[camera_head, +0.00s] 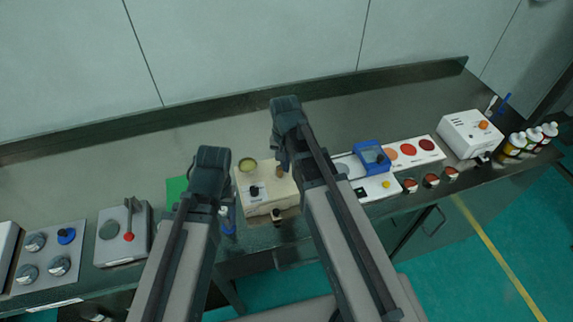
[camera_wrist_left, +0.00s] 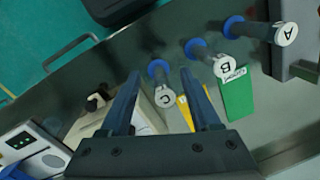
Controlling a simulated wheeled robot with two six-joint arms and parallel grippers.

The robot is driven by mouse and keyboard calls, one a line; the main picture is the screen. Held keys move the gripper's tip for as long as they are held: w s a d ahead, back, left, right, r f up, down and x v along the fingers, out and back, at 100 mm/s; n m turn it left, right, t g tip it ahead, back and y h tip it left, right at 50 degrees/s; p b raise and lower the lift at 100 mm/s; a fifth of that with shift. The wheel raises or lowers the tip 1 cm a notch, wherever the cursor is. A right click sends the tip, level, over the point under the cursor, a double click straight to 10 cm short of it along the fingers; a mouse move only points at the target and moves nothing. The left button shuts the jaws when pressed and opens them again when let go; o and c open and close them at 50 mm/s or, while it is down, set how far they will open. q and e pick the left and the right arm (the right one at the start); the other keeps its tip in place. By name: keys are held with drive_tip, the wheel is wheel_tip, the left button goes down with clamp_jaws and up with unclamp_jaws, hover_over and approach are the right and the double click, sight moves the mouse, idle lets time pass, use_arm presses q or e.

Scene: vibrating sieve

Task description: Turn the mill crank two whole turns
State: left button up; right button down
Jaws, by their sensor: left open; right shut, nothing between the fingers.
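A cream box that looks like the mill (camera_head: 285,187) stands on the counter between my two arms in the head view. It has a round dish (camera_head: 248,165) and a black knob (camera_head: 254,190) on a white plate. A tan upright peg (camera_head: 279,172), possibly the crank handle, shows beside my right gripper (camera_head: 283,160). That gripper is shut and empty; whether it touches the peg is unclear. My left gripper (camera_wrist_left: 160,75) is open and empty in the left wrist view, over the counter beside the box (camera_wrist_left: 150,118). Its fingertips are mostly hidden in the head view.
Blue-ended tools marked C (camera_wrist_left: 163,97), B (camera_wrist_left: 224,66) and A (camera_wrist_left: 285,35) lie near my left gripper. A green card (camera_wrist_left: 236,97) is beside them. A lever box (camera_head: 123,235) stands left; a blue-framed unit (camera_head: 372,157) and white machine (camera_head: 470,134) stand right.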

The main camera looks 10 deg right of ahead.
drive_tip(key=shift+a, duration=0.85)
drive_tip(key=shift+w+a, duration=0.1)
drive_tip(key=shift+a, duration=0.3)
drive_tip(key=shift+d, duration=0.15)
drive_tip(key=shift+w, duration=0.15)
